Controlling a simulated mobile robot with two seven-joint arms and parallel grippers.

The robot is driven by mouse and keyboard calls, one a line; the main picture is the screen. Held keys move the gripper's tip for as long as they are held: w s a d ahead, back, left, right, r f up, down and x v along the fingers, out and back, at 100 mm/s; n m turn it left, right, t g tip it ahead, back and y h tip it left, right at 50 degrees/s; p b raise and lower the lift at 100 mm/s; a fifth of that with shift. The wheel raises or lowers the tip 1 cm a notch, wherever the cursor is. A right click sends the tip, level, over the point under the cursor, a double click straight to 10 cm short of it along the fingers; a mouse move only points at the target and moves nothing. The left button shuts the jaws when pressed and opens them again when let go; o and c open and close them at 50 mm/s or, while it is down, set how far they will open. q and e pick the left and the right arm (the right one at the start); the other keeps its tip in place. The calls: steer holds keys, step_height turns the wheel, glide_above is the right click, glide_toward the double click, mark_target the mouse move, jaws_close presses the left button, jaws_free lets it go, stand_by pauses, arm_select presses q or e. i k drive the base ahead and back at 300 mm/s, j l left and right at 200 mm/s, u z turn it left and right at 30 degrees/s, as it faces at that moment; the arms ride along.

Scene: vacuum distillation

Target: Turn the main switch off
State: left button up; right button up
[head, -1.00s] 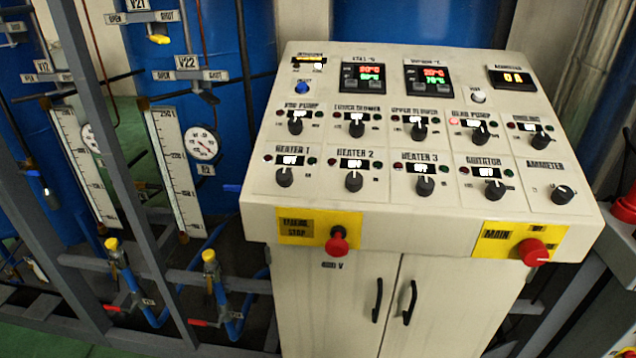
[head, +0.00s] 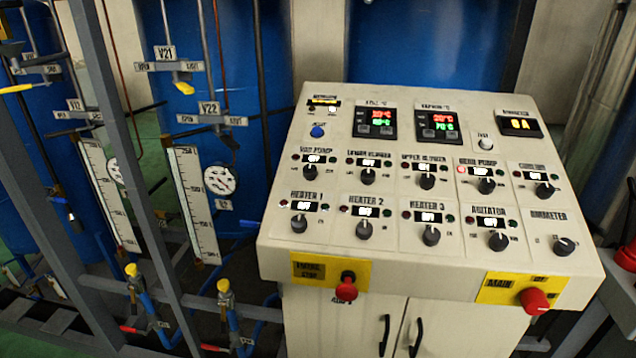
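The main switch (head: 534,301) is a red knob on a yellow plate labelled MAIN (head: 497,287). It sits at the right end of the control cabinet's front edge in the head view. The small lettering beside the knob is too blurred to read. The displays on the panel are lit. Neither of my grippers is in the head view.
The control panel (head: 405,245) slopes up behind the switch, with several black knobs. A red emergency stop (head: 346,286) sits on a yellow plate at the left of the front edge. Pipe framing, valves and blue tanks (head: 430,45) stand around the cabinet.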

mark_target(534, 301)
steer(key=z, duration=1.35)
